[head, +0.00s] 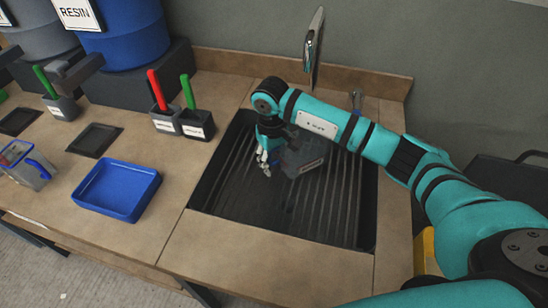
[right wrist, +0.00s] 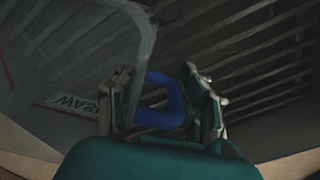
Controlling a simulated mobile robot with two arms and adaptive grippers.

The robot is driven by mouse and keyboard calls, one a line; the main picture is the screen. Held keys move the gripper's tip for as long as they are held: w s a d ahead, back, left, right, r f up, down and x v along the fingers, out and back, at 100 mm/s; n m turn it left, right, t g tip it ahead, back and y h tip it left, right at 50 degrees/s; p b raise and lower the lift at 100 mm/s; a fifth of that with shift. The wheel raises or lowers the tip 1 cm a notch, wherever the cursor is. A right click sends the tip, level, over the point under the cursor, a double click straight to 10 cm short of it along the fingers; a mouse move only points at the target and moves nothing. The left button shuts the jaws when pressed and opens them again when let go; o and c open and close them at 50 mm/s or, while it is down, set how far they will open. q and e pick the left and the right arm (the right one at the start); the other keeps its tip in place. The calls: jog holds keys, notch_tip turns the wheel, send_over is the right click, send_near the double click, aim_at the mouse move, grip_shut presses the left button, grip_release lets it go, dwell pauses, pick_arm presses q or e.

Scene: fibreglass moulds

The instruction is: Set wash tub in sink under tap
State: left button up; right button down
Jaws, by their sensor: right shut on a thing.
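The wash tub (head: 309,153) is a grey, see-through tub with a white label. It is over the ribbed dark sink (head: 335,205), partly hidden behind my right arm. My right gripper (head: 265,165) is at its left side. In the right wrist view the fingers are shut on its blue handle (right wrist: 160,103), with a "WASH" label (right wrist: 68,103) to the left. I cannot tell whether the tub touches the sink floor. My left gripper is out of view.
A blue tray (head: 117,190) sits on the counter left of the sink. Two dark holders (head: 196,124) with red and green handles stand at the sink's back left. A clear jug with a blue handle (head: 25,165) and blue resin drum (head: 125,35) are farther left.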

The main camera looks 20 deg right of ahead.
jog(key=shift+f+b, duration=0.2)
jog(key=shift+b, duration=0.1)
jog(key=c, duration=0.8)
grip_release()
jog(key=shift+o, duration=0.2)
jog(key=shift+r, duration=0.1)
jog(key=shift+r+p, duration=0.25)
jog(key=shift+p, duration=0.15)
jog(key=r, duration=0.4)
jog(key=r+b, duration=0.1)
jog(key=r, duration=0.2)
jog(key=r+b, duration=0.1)
jog(key=r, duration=0.3)
jog(key=shift+a+r, duration=0.25)
jog(key=shift+r, duration=0.1)
